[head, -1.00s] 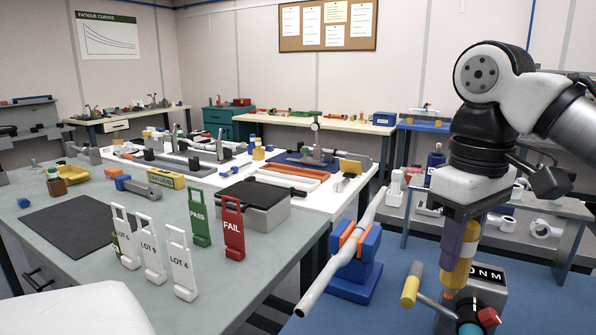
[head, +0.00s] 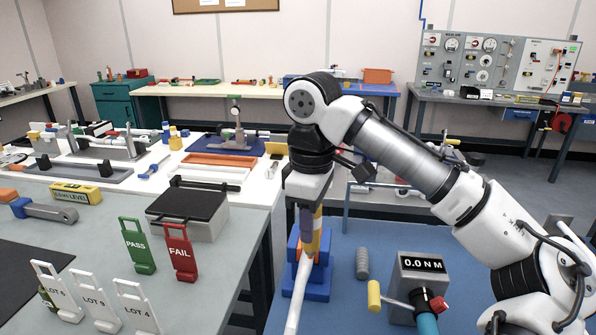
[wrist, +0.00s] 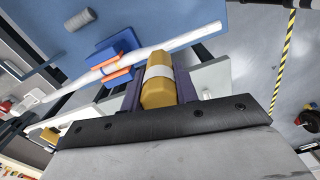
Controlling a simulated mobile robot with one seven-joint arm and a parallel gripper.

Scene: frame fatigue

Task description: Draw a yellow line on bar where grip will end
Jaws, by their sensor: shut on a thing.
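The bar (head: 299,292) is a pale grey rod resting in a blue stand (head: 318,284) with orange pads (wrist: 117,76). In the wrist view the bar (wrist: 190,37) runs diagonally, and its visible surface is plain grey. My gripper (head: 312,222) is shut on a yellow marker with a white band (wrist: 158,85), between dark purple fingers. The marker (head: 315,238) points down at the bar in the head view and overlaps it. Its tip is hidden in the wrist view, and I cannot tell whether it touches the bar.
A torque display reading 0.0 NM (head: 421,264) stands right of the stand, with a yellow-handled lever (head: 374,295) beside it. The grey bench at left holds a green PASS tag (head: 138,245) and a red FAIL tag (head: 180,252).

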